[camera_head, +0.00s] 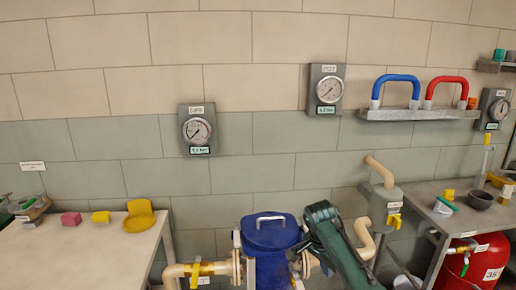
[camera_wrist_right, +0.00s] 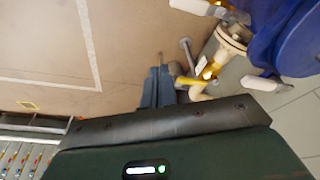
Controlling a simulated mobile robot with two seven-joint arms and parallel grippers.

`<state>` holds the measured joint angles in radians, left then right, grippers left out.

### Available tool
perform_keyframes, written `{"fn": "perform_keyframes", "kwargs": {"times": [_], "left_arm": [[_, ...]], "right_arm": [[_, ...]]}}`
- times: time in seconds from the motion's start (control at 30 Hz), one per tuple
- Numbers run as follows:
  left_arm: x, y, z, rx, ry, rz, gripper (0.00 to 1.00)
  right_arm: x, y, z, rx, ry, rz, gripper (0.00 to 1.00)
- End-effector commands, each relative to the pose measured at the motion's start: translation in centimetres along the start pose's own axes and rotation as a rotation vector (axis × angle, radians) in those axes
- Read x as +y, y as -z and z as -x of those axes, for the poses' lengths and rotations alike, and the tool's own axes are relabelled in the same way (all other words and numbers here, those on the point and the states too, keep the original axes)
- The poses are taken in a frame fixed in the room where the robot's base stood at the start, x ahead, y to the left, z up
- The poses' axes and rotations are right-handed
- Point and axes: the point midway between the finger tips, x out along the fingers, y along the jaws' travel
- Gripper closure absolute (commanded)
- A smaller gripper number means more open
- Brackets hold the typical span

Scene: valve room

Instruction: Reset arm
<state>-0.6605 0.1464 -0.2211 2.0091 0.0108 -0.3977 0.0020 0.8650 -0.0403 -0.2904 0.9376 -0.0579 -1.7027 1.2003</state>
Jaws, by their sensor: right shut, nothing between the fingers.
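My right arm (camera_head: 340,250), dark green, rises from the bottom edge in the head view, in front of the wall and just right of the blue lidded vessel (camera_head: 270,232). In the right wrist view my right gripper (camera_wrist_right: 158,88) shows as narrow grey fingers beyond the dark wrist edge. It is shut and empty, and seems apart from the pipe fitting (camera_wrist_right: 205,75) behind it. My left arm and gripper are in neither view.
A left table (camera_head: 75,255) holds pink and yellow blocks and a yellow piece. A right table (camera_head: 470,222) holds a dark bowl (camera_head: 480,199), with a red tank (camera_head: 485,265) below. A wall shelf (camera_head: 415,114) carries blue and red handles. Beige pipes flank the vessel.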

Motion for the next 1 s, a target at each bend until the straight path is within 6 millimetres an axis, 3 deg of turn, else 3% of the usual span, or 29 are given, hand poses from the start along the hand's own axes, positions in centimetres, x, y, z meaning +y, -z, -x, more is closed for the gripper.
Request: {"fn": "perform_keyframes", "kwargs": {"times": [0.2,0.4,0.6,0.7,1.0], "left_arm": [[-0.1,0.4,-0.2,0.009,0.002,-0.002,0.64],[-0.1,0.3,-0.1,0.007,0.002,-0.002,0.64],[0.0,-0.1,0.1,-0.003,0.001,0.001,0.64],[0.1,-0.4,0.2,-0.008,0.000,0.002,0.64],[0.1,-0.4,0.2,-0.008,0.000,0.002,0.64]], "right_arm": [[5.4,-5.5,-5.5,-0.051,0.075,0.243,1.00],[13.3,-10.7,-8.0,-0.059,0.162,0.505,1.00],[21.4,-14.8,-7.0,-0.028,0.233,0.747,1.00],[24.3,-16.0,-5.9,-0.010,0.254,0.835,1.00],[30.1,-18.1,-2.3,0.040,0.292,1.023,1.00]]}}
